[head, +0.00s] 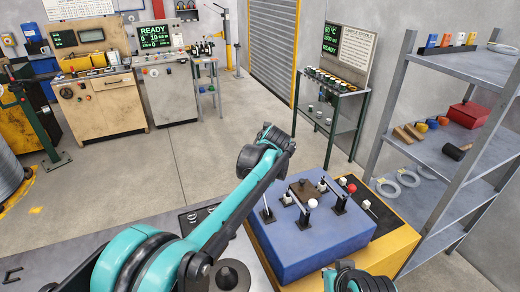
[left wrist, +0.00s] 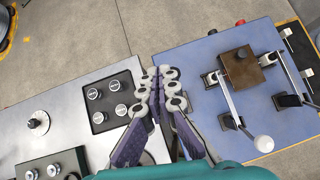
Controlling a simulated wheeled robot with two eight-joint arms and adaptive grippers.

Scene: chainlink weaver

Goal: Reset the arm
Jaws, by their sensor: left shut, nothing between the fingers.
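My left arm (head: 225,215) reaches from the bottom left up over the workbench in the head view. Its dark wrist end is raised left of the blue fixture box (head: 292,250). My left gripper (left wrist: 165,75) shows in the left wrist view with its fingers together and nothing between them. It is above the gap between the grey bench (left wrist: 75,75) and the blue box. A brown block (left wrist: 240,66) sits on the box among lever clamps, one with a white knob (left wrist: 263,143). A teal and black part of my right arm shows at the bottom; its gripper does not show.
A black tray (left wrist: 111,100) with several round labelled pieces lies on the bench. A grey shelf rack (head: 455,65) stands at the right, and a small rack (head: 330,100) at the back. Two machine cabinets (head: 100,107) stand at the back left. The floor between is clear.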

